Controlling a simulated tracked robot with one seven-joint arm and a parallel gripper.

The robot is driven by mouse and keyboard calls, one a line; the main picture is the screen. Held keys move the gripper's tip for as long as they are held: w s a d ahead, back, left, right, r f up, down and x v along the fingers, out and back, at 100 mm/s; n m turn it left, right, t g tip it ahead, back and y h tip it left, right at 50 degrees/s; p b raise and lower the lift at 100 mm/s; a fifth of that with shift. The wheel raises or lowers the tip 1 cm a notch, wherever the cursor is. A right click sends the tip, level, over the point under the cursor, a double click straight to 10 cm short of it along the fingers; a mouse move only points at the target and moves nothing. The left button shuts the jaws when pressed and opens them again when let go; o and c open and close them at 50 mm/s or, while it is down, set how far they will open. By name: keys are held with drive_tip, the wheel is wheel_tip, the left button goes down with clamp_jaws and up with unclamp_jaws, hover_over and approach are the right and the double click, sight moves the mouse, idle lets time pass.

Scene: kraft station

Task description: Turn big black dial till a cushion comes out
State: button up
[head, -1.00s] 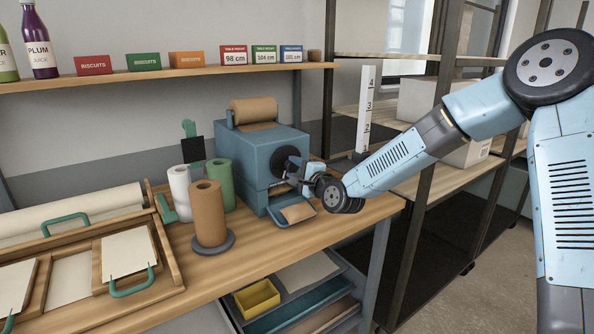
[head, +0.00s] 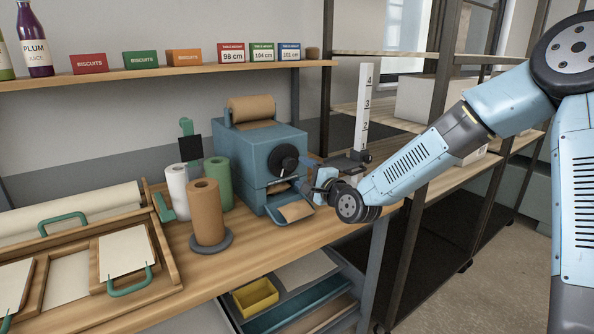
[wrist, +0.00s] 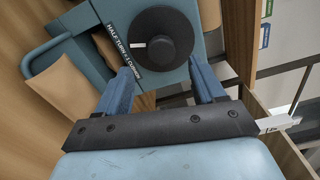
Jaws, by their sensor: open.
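The big black dial (head: 284,159) is on the front of a blue machine (head: 240,148) with a brown paper roll on top. In the wrist view the dial (wrist: 161,46) shows a white mark at its left side, beside a label reading "HALF-TURN = 1 CUSHION". A brown cushion (head: 296,211) lies in the blue tray (head: 275,220) at the machine's foot; it also shows in the wrist view (wrist: 62,88). My gripper (wrist: 159,75) is open and empty. Its two fingers point toward the dial, apart from it, with nothing between them.
Standing rolls, white, brown (head: 207,212) and green, are on the bench left of the machine. A white numbered post (head: 362,108) stands to the right. Below the bench a shelf holds a yellow bin (head: 256,297). A shelf above carries small boxes and bottles.

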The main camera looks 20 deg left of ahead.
drive_tip(key=v, duration=0.8)
drive_tip(key=shift+d+f, duration=0.1)
drive_tip(key=shift+d, duration=0.05)
drive_tip(key=s+d+r+n+g+h, duration=0.15)
drive_tip(key=d+n+h, duration=0.35)
drive_tip(key=d, duration=0.5)
drive_tip(key=s+d+n+g+h, duration=0.1)
drive_tip(key=s+d+n+h, duration=0.15)
drive_tip(key=d+h, duration=0.55)
drive_tip(key=s+d+r+n+g, duration=0.1)
drive_tip(key=s+d+r, duration=0.3)
drive_tip(key=s+d, duration=0.4)
drive_tip(key=s+d+r+n+g, duration=0.1)
drive_tip(key=s+d+r, duration=0.3)
drive_tip(key=s+d, duration=0.5)
drive_tip(key=s+g, duration=0.1)
drive_tip(key=s, duration=0.4)
drive_tip(key=shift+r+n+g+h, duration=0.3)
drive_tip(key=shift+n+g, duration=0.05)
drive_tip(key=shift+s, duration=0.1)
